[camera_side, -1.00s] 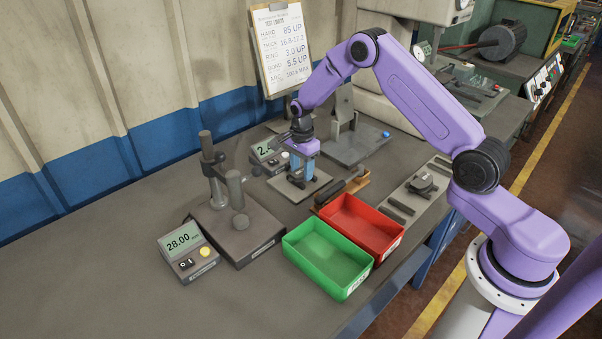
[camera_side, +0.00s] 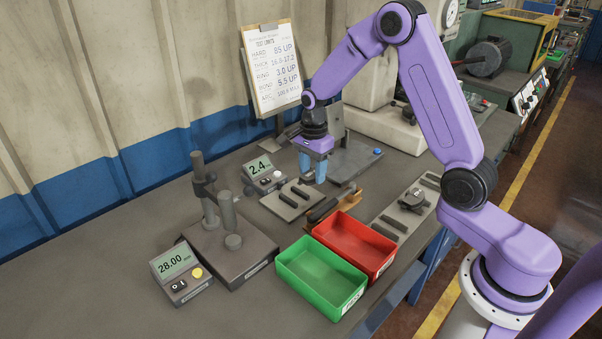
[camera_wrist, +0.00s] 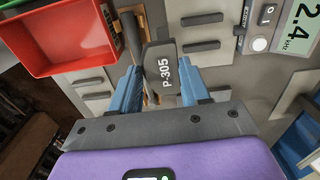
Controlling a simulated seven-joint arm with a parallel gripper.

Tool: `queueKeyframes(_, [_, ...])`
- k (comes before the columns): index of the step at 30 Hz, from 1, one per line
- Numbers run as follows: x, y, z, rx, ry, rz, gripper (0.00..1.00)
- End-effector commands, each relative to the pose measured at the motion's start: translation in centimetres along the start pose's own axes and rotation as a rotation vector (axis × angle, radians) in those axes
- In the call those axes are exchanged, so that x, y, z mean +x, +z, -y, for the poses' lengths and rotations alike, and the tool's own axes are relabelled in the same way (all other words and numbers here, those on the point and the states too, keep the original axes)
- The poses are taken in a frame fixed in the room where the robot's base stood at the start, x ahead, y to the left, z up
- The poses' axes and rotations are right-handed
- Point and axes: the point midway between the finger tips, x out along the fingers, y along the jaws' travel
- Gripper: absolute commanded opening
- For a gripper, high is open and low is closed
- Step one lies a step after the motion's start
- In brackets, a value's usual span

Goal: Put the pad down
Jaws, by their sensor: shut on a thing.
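My gripper (camera_side: 313,181) is shut on a dark grey pad marked P-305 (camera_wrist: 165,75), which sits between the two blue fingers in the wrist view. In the side view the gripper points down, raised above the bench at the back edge of a grey plate with dark bars (camera_side: 291,208). There the fingers mostly hide the pad. The plate also shows in the wrist view (camera_wrist: 228,37), beyond the pad and to its right. A small meter (camera_side: 263,170) reading 2.4 stands behind the plate.
A red bin (camera_side: 385,267) and a green bin (camera_side: 287,279) stand in front of the plate. A gauge stand (camera_side: 262,248) and a meter reading 28.00 (camera_side: 178,263) are at left. A clipboard (camera_side: 271,67) leans at the back. Bench space at far left is clear.

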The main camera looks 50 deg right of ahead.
Motion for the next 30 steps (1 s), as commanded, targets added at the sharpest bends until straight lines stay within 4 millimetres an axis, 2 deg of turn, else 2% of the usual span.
queueKeyframes(3, [-1.1,0.2,-2.2,0.001,-0.002,0.0,0.1])
queueKeyframes(9, [-2.2,0.4,-4.7,0.001,-0.003,0.0,0.1])
queueKeyframes(17, [-2.7,0.5,-6.3,-0.025,-0.002,0.0,0.1])
queueKeyframes(23, [-2.5,-0.1,-7.1,-0.209,-0.001,0.0,0.1])
queueKeyframes(30, [-2.0,-1.1,-8.3,-0.572,-0.001,0.0,0.1])
